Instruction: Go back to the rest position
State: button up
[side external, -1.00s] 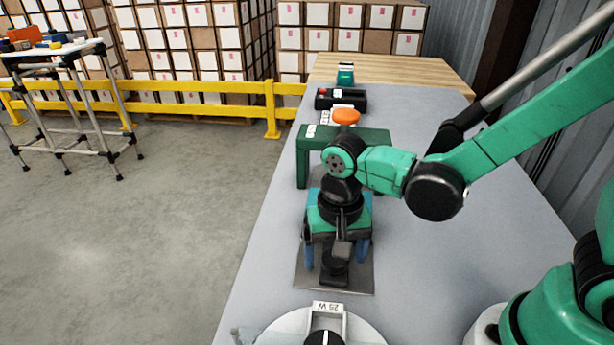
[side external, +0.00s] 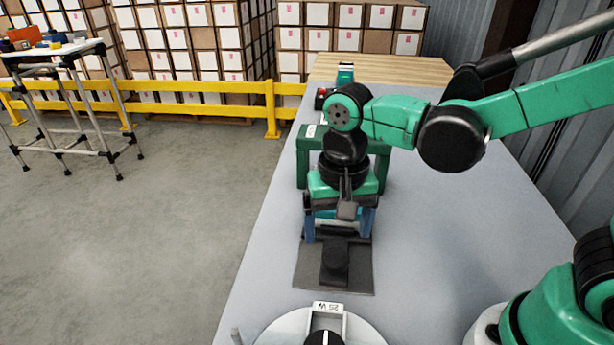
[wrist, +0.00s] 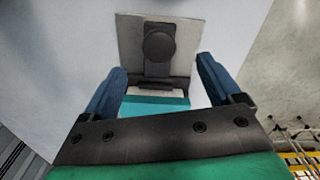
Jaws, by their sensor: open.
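My gripper (side external: 339,226) points down above the grey table, with its blue fingers apart. In the wrist view my gripper (wrist: 157,92) is open, its two blue fingers on either side of a teal and white part. Below it lies a dark plate (side external: 357,278) with a black block and round knob (side external: 335,262) on it. The round knob also shows in the wrist view (wrist: 159,46), beyond the fingertips. I cannot tell whether the fingers touch anything.
A dark green bridge-shaped stand (side external: 305,158) is just behind my gripper. A round pale device labelled 25 W (side external: 275,330) stands at the near table edge. The grey table (side external: 480,230) is clear on the right. A yellow rail (side external: 200,108) runs across the floor behind.

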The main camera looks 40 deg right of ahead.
jog(key=shift+d, duration=0.1)
jog(key=d+r+n+t, duration=0.4)
jog(key=d+n+t, duration=0.2)
jog(key=d, duration=0.3)
jog(key=shift+r+t, duration=0.25)
jog(key=shift+t, duration=0.35)
dwell(0.7)
